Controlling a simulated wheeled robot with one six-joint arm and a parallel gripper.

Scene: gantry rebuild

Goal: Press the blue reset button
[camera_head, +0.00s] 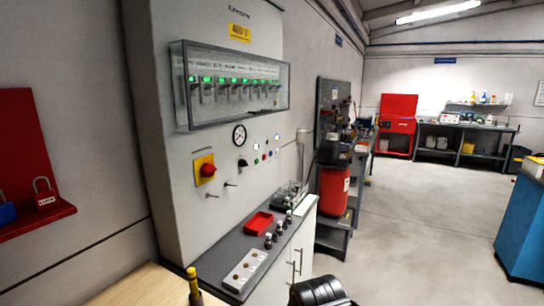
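A grey control cabinet (215,150) stands at the left centre. Low on its front is a short row of very small coloured buttons. One at the row's right end looks blue, the blue button (270,154), beside a red one (264,157). They are too small to tell whether any is pressed in. Nothing touches them. A black rounded part at the bottom edge looks like part of my arm. No gripper fingers show, and the part is well below and apart from the buttons.
A red knob on a yellow plate (204,170), a gauge (239,135) and a glass-covered switch row (232,85) are on the cabinet. A counter below holds a red tray (258,224) and a white block (245,268). Open floor (420,230) lies right.

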